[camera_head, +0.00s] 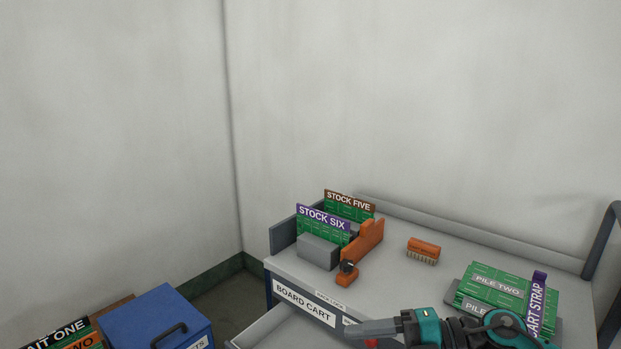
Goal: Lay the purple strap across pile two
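The purple strap (536,304), lettered CART STRAP, shows at the right end of pile two on the cart. Its far end sticks up past the pile's back edge, and its near end runs down to my arm. I cannot tell whether it rests on the boards or stands beside them. Pile two (484,272) is a stack of green boards with a PILE TWO label on a dark grey base. My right gripper (362,329) points left over the cart's front edge, apart from strap and pile; its finger gap is not clear. My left gripper is out of view.
The board cart (400,285) holds an orange brush (424,250), an orange rack (364,240), a grey block (318,251) and upright STOCK FIVE and STOCK SIX boards (323,222). A drawer (262,335) is open below. A blue box (155,315) stands left.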

